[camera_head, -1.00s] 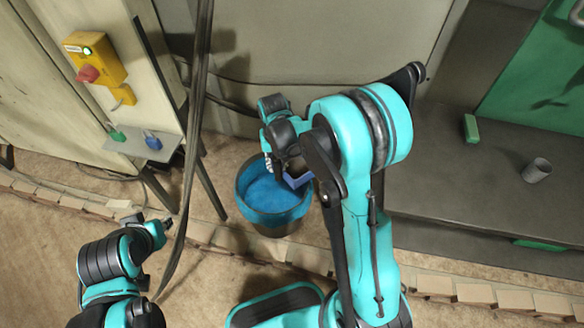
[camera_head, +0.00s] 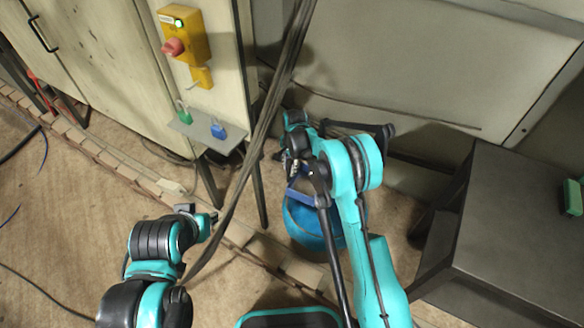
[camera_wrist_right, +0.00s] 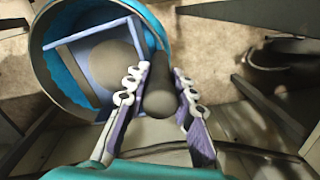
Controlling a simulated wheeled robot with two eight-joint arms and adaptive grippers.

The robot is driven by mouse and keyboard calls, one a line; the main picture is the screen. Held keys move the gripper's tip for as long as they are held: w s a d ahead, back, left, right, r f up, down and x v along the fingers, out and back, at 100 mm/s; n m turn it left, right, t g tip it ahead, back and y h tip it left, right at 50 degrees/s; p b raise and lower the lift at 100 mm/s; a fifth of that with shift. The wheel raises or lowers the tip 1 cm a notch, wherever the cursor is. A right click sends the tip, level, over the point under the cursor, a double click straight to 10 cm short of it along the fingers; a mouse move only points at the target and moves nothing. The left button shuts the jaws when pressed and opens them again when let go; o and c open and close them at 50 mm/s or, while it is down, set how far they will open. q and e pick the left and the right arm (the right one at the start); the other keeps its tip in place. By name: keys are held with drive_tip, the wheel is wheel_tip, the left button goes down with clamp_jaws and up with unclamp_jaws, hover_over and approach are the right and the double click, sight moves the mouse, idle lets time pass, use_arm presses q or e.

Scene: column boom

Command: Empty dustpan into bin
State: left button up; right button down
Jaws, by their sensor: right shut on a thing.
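The blue dustpan (camera_head: 302,196) hangs over the mouth of the bin. The bin (camera_head: 312,228), with a bright blue lining, stands on the floor, partly hidden by my right arm. My right gripper (camera_head: 294,168) is shut on the dustpan's dark handle. In the right wrist view, the gripper (camera_wrist_right: 160,88) has a finger on each side of that handle, and the dustpan (camera_wrist_right: 88,24) lies mostly within the bin's rim (camera_wrist_right: 40,62). A rounded grey-brown patch shows inside the pan; I cannot tell what it is. My left gripper (camera_head: 205,220) is away from the bin; its fingers are unclear.
A cabinet with a yellow switch box (camera_head: 187,42) and a small shelf (camera_head: 205,130) with padlocks stands left of the bin. Hanging cables (camera_head: 262,125) run between my arms. A low dark bench (camera_head: 510,215) is at right. Low bricks line the floor.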

drive_tip(key=shift+s+d+r+t+y+p, duration=0.25)
drive_tip(key=shift+d+r+y, duration=0.1)
drive_tip(key=shift+d+r, duration=0.1)
drive_tip(key=shift+s+d+r+t+y+p, duration=0.1)
drive_tip(key=shift+s+d+r+t+y, duration=0.1)
drive_tip(key=shift+d+r+y, duration=0.2)
drive_tip(key=s+d+t+y+b, duration=0.3)
drive_tip(key=s+d+y, duration=0.3)
drive_tip(key=d, duration=0.5)
drive_tip(key=shift+d+r+t+y, duration=0.3)
drive_tip(key=shift+t+y, duration=0.45)
drive_tip(key=shift+y, duration=0.6)
drive_tip(key=shift+a+r, duration=0.1)
drive_tip(key=shift+r, duration=0.05)
idle(1.0)
